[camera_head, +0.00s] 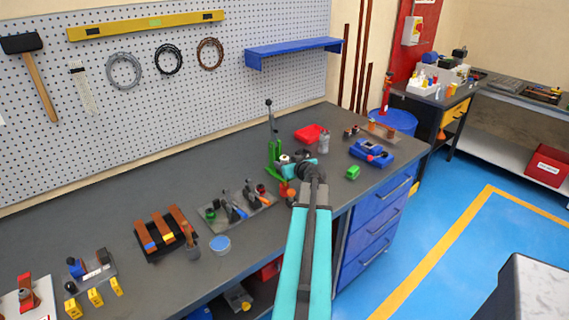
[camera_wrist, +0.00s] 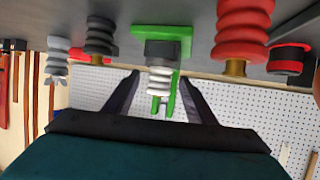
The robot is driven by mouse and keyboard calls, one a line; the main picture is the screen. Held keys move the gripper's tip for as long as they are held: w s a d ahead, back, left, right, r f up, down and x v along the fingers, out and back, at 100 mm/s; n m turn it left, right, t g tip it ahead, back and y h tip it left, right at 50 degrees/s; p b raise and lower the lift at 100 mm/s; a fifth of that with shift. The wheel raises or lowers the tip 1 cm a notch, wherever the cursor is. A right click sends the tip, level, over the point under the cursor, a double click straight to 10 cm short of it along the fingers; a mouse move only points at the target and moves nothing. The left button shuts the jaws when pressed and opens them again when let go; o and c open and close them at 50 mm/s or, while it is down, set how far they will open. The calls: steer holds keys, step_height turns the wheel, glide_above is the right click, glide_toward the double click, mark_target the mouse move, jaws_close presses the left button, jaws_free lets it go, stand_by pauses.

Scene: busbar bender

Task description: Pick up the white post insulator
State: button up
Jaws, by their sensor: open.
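The white post insulator (camera_wrist: 159,80) shows in the wrist view, which is upside down, with white ribs and a dark block at its table end. It stands near the picture's middle, in front of the green base of a bender. In the head view its pale top (camera_head: 284,159) is small and partly hidden by my arm. My gripper (camera_wrist: 160,77) is open, with one dark finger on each side of the insulator in the picture. I cannot tell how far the fingertips are from it in depth.
A large red insulator (camera_wrist: 243,30), a dark one (camera_wrist: 98,38) and a grey one (camera_wrist: 57,55) stand close by.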

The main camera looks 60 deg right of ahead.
jaws_close()
steer(key=shift+r, duration=0.2)
steer(key=shift+r+b, duration=0.65)
steer(key=shift+r, duration=0.75)
steer(key=s+a+r+b, duration=0.1)
steer(key=s+a+b, duration=0.3)
steer(key=s, duration=0.5)
steer(key=shift+a+b, duration=0.35)
steer(key=shift+a, duration=0.35)
steer(key=shift+s+b, duration=0.1)
steer(key=shift+b, duration=0.3)
steer(key=b, duration=0.4)
steer(key=shift+s, duration=0.15)
steer(key=b, duration=0.4)
steer(key=shift+s+a+r, duration=0.1)
steer(key=shift+s+a, duration=0.05)
steer(key=shift+s, duration=0.15)
